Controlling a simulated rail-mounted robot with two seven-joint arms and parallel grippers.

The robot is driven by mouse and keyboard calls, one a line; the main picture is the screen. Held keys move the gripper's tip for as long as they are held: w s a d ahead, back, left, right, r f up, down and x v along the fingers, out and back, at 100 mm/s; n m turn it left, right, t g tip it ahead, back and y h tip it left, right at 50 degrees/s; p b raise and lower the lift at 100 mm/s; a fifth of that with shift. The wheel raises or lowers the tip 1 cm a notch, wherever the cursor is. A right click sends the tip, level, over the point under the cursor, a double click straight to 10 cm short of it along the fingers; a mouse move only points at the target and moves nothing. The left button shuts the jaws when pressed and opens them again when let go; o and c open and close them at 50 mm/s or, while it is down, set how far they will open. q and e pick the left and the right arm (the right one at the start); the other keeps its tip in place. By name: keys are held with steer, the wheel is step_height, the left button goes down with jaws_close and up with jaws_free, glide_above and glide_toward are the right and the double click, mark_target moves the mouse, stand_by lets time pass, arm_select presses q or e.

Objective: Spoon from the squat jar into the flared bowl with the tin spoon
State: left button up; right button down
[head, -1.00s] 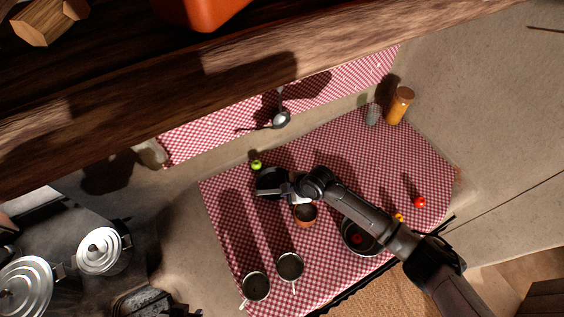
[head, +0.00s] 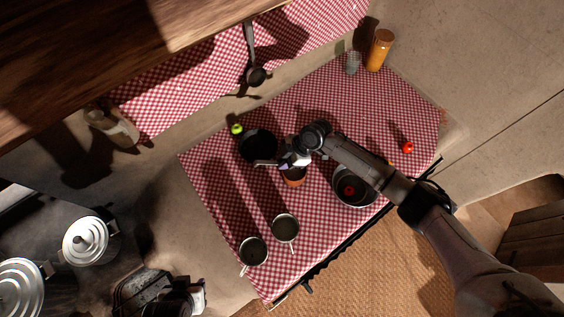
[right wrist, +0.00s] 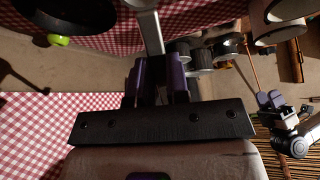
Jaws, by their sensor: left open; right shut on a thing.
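My right gripper (head: 288,160) is above the checked cloth, shut on a grey metal handle, which I take for the tin spoon; it shows in the right wrist view (right wrist: 150,32). The spoon's far end is out of that view. A small brown pot (head: 293,181), perhaps the squat jar, lies just below the gripper and is partly hidden by it. A wide dark vessel (head: 257,143), perhaps the flared bowl, stands just left of the gripper.
A lime (head: 236,129), a tomato (head: 407,148), an orange jar (head: 380,50) and a ladle (head: 255,75) are around. A wooden beam (head: 90,80) crosses above.

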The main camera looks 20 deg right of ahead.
steer(key=shift+d+f+y+b, duration=0.25)
steer(key=shift+f+y+b, duration=0.3)
steer(key=shift+b, duration=0.35)
steer(key=shift+d+f+y+b, duration=0.25)
steer(key=shift+f+y+b, duration=0.25)
steer(key=shift+b, duration=0.35)
steer(key=shift+f+b, duration=0.95)
steer(key=shift+f, duration=0.1)
steer(key=shift+f, duration=0.15)
steer(key=shift+f, duration=0.1)
steer(key=shift+f+b, duration=0.6)
steer(key=shift+b, duration=0.15)
